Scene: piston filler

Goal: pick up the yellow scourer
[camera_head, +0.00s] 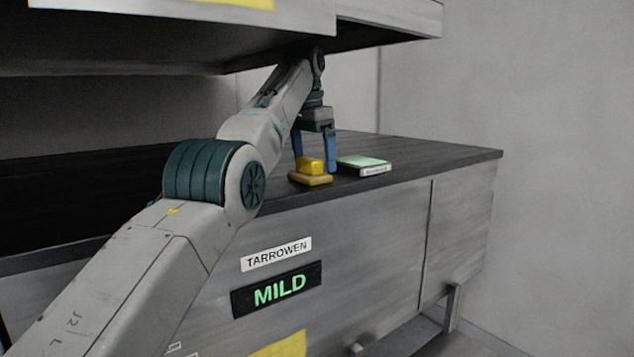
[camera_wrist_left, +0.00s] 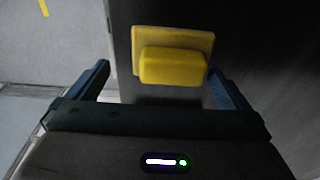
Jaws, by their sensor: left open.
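The yellow scourer (camera_head: 311,167) sits on a flat darker yellow base (camera_head: 310,180) near the front edge of the dark counter. In the left wrist view the scourer (camera_wrist_left: 172,67) is a bright yellow block in front of its base (camera_wrist_left: 190,36), between and beyond my fingertips. My left gripper (camera_head: 315,165) points down over the scourer with its blue fingers apart. In the left wrist view the left gripper (camera_wrist_left: 160,82) is open, with one finger on each side. I cannot tell whether a finger touches the scourer. My right gripper is not in view.
A pale green-topped block (camera_head: 363,162) lies on the counter (camera_head: 440,153) just right of the scourer. An overhead cabinet (camera_head: 180,35) hangs above my left arm. The counter's right end is clear. Its front carries a lit MILD sign (camera_head: 277,290).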

